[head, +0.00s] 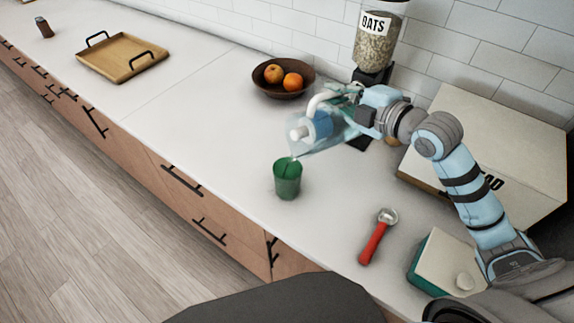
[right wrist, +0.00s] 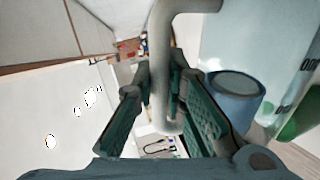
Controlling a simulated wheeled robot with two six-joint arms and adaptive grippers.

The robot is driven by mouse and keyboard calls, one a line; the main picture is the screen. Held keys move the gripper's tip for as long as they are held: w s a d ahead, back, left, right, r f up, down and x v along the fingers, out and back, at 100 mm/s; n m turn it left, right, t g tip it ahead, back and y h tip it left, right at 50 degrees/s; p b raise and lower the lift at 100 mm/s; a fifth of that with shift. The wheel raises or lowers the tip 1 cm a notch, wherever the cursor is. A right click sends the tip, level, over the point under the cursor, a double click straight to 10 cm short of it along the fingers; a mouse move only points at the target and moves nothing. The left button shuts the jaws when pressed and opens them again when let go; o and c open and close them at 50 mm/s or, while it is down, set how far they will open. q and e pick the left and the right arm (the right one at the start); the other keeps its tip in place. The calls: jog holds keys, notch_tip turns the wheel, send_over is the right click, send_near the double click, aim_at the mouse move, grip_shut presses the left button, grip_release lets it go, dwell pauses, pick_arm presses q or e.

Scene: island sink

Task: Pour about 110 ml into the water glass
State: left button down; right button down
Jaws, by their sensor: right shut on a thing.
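A clear pitcher (head: 308,143) with bluish contents is tilted steeply, its mouth down to the left. My right gripper (head: 352,97) is shut on the pale handle (right wrist: 160,60) and holds the pitcher above the counter. The water glass (head: 288,182), green and see-through, stands upright on the counter just below the pitcher's lip. A thin streak shows between lip and glass, but I cannot tell the level in the glass. In the right wrist view the pitcher's wall (right wrist: 255,35) with dark marks fills the right side, and green of the glass (right wrist: 301,122) shows behind. My left gripper is out of view.
A bowl of fruit (head: 263,88) and an oats dispenser (head: 377,40) stand behind the pitcher. A large box (head: 480,130) is at the right. A red-handled tool (head: 374,242) lies right of the glass. A wooden tray (head: 118,62) sits far left; the counter between is clear.

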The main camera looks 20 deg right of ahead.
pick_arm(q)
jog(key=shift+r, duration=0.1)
pick_arm(e)
jog(key=shift+d+r, duration=0.1)
jog(key=shift+d, duration=0.05)
pick_arm(q)
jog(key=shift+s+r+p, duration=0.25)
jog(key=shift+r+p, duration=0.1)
jog(key=shift+p, duration=0.05)
pick_arm(e)
jog(key=shift+a+r+n, duration=0.2)
jog(key=shift+a+n, duration=0.1)
jog(key=shift+a, duration=0.05)
dwell(0.8)
